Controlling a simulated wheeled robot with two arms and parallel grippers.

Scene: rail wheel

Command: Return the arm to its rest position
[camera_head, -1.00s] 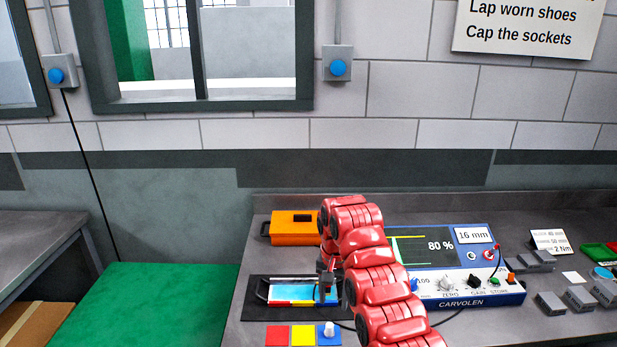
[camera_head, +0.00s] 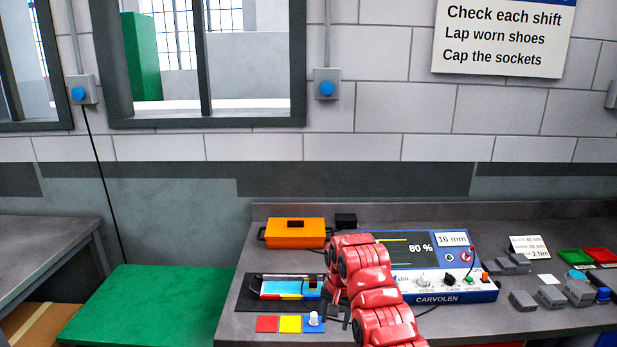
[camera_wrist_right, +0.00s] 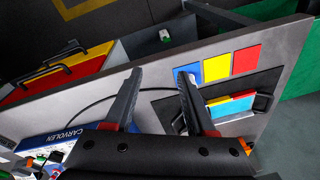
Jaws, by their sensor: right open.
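My right arm (camera_head: 372,290) is red and reaches in from the bottom of the head view over the workbench. My right gripper (camera_head: 340,316) is partly hidden by the arm there. In the right wrist view the right gripper (camera_wrist_right: 158,92) has its two dark fingers spread apart, with nothing between them. It hangs above the bench, near a black tray (camera_head: 243,293) with a light blue block (camera_head: 280,289). My left gripper is not in view.
A blue and white CARVOLEN instrument (camera_head: 437,298) stands right of my arm. An orange case (camera_head: 295,234) lies behind the tray. Red, yellow and blue squares lie in front, with a white knob (camera_head: 314,317) on the blue one. Several grey blocks (camera_head: 552,297) stand at right.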

